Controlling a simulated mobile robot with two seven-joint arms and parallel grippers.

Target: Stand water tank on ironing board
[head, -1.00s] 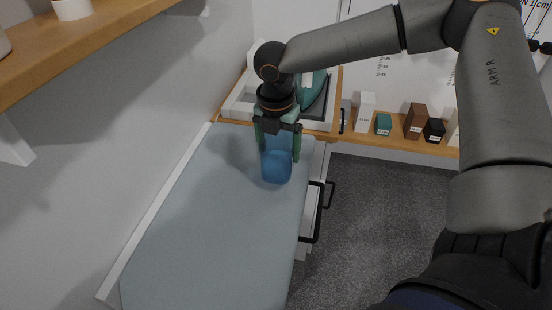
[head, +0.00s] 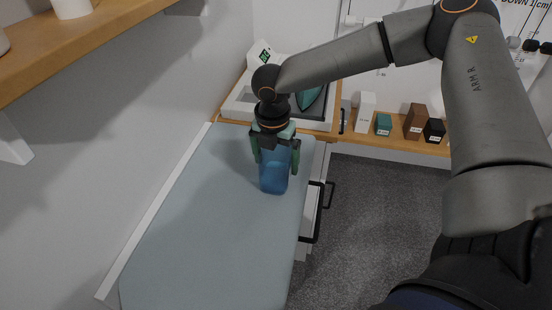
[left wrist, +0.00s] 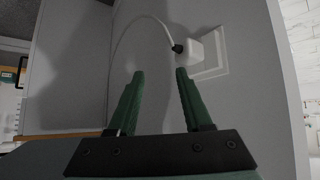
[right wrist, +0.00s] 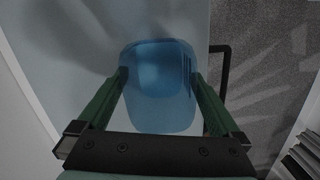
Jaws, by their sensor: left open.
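The water tank (head: 274,177) is a translucent blue container, upright over the far right part of the pale blue-grey ironing board (head: 200,215). My right gripper (head: 276,165) points down with a finger on each side of the tank, shut on it. In the right wrist view the tank (right wrist: 160,90) fills the space between the fingertips. I cannot tell whether its base touches the board. My left gripper (left wrist: 160,75) is open and empty in the left wrist view, facing a grey wall; it is outside the head view.
A steam iron (head: 312,95) and its white base (head: 240,103) stand on the wooden counter past the board. Several small boxes, one brown (head: 415,121), line the shelf at right. A wooden shelf (head: 110,35) overhangs at left. Most of the board is bare.

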